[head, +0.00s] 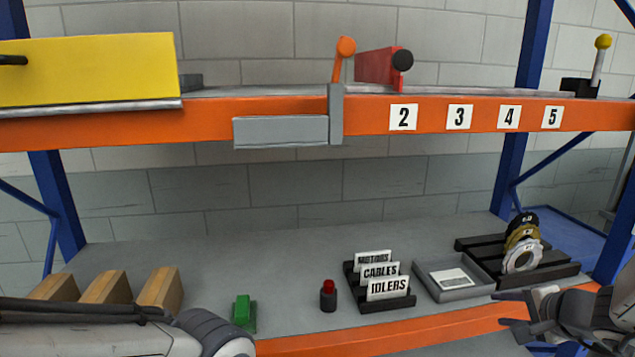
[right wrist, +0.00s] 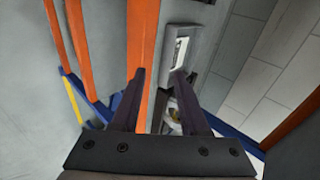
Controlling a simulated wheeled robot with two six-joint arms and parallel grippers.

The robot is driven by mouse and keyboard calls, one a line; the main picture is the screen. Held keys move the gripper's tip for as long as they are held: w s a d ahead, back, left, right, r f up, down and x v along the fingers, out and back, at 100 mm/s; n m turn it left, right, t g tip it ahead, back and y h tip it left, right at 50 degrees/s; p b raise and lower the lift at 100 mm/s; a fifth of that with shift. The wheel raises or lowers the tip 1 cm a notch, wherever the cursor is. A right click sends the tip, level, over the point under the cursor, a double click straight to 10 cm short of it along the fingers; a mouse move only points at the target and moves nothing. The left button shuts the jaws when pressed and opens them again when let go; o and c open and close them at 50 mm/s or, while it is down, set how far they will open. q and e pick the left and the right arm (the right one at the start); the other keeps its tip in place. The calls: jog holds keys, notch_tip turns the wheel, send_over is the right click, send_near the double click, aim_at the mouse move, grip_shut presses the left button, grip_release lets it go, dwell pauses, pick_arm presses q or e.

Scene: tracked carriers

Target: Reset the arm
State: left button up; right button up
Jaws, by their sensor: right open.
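My right gripper (head: 510,311) is at the lower right of the head view, in front of the lower shelf's orange front edge. Its jaws are open and empty, and the two dark fingers stand apart in the right wrist view (right wrist: 160,80). My left arm (head: 130,338) crosses the lower left corner of the head view; its gripper does not show. An orange lever (head: 342,58) stands upright on the upper shelf, left of a red block (head: 375,66) with a black knob. A yellow-knobbed lever (head: 600,62) stands at the far right.
The lower shelf (head: 230,275) holds wooden blocks (head: 108,287), a green piece (head: 243,311), a red-topped button (head: 328,294), a card rack (head: 385,303), a grey tray (head: 425,283) and a black rack with rings (head: 555,271). A yellow panel (head: 90,68) is above. Blue posts flank the shelves.

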jog(key=s+a+f+n+g+y, duration=0.1)
jog(key=s+a+n+g+y, duration=0.15)
jog(key=a+n, duration=0.75)
jog(key=s+a+n+g+y, duration=0.1)
jog(key=a+n+g+y, duration=0.2)
jog(key=a, duration=1.4)
jog(key=s+a+f+n+g+h, duration=0.1)
jog(key=s+a+n, duration=0.3)
jog(key=s, duration=0.4)
jog(key=s+a+f+n+g+h, duration=0.1)
jog(key=s+a+n+g+h, duration=0.2)
jog(key=s+n, duration=0.4)
jog(key=shift+s+a, duration=0.45)
jog(key=shift+f+g, duration=0.1)
jog(key=shift+g, duration=0.15)
